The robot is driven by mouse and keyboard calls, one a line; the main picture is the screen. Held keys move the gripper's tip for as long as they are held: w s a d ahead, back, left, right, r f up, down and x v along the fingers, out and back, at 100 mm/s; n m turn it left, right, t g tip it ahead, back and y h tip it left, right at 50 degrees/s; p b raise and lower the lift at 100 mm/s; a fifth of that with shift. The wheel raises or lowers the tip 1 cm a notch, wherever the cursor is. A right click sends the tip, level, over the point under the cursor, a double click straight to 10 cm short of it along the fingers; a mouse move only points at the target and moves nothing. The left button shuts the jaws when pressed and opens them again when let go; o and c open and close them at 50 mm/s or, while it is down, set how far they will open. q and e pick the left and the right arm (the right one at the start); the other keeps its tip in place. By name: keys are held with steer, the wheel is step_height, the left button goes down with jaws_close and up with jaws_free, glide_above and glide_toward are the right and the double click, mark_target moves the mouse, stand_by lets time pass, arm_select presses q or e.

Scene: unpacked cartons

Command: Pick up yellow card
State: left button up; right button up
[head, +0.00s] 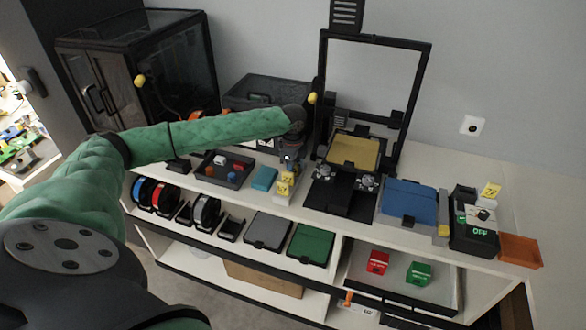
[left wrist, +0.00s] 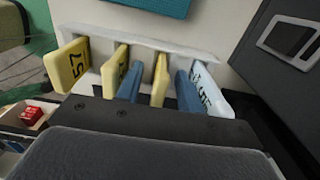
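Several yellow cards stand upright in a white holder; in the head view they (head: 285,185) are on the white shelf, just below my left gripper (head: 291,158). In the left wrist view one yellow card (left wrist: 160,80) stands between the two blue fingers of my left gripper (left wrist: 159,90), with a gap on each side. The gripper is open around it. Two more yellow cards, one marked 57 (left wrist: 70,66) and one partly hidden by a finger (left wrist: 114,72), stand to the left. A white card (left wrist: 211,92) stands just right of the right finger. My right gripper is not in view.
A black-framed printer with a yellow plate (head: 353,151) stands right of the holder. Another yellow card (head: 491,190) is on a black device (head: 473,226) at far right.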

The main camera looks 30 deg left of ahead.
arm_select(q)
jaws_close()
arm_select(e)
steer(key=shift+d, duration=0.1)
arm_select(q)
steer(key=shift+r, duration=0.1)
